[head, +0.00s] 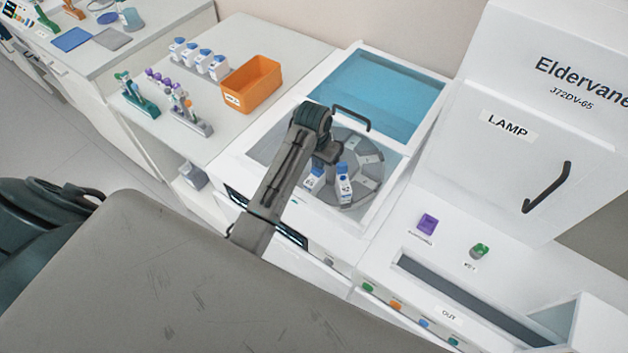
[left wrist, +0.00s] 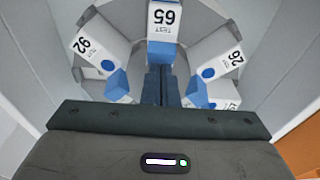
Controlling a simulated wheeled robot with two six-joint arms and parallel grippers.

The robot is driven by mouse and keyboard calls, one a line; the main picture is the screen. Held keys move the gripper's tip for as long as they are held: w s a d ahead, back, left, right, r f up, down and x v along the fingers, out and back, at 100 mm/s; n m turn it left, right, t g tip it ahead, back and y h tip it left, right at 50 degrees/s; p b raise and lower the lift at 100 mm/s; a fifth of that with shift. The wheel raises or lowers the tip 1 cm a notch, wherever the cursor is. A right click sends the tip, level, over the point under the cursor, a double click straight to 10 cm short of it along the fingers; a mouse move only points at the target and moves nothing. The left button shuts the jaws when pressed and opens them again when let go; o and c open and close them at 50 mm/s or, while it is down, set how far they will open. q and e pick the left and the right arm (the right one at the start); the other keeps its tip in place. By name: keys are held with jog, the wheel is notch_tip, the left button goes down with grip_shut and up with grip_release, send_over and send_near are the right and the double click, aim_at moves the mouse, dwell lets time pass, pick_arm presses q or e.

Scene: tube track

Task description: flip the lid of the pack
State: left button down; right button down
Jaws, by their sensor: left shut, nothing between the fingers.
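Several white packs with blue lids stand in a round grey carousel (head: 357,185) inside the open white machine. In the head view two show: one pack (head: 343,187) and another (head: 314,180); others are hidden by my arm. My left gripper (head: 330,160) reaches into the machine over the carousel. Pack 92 (left wrist: 95,45) is at left, pack 26 (left wrist: 222,50) at right. My right gripper is not in view.
The machine's raised blue-glass cover (head: 385,88) has a black handle (head: 350,117). An orange bin (head: 251,84), several blue-capped packs (head: 200,60) and tube racks (head: 185,108) stand on the left bench. A white lamp cabinet (head: 540,130) stands close on the right.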

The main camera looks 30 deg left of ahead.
pick_arm(q)
jog(key=shift+r, duration=0.85)
notch_tip(320, 180, up, 5)
jog(key=shift+f, duration=0.1)
dwell(0.5)
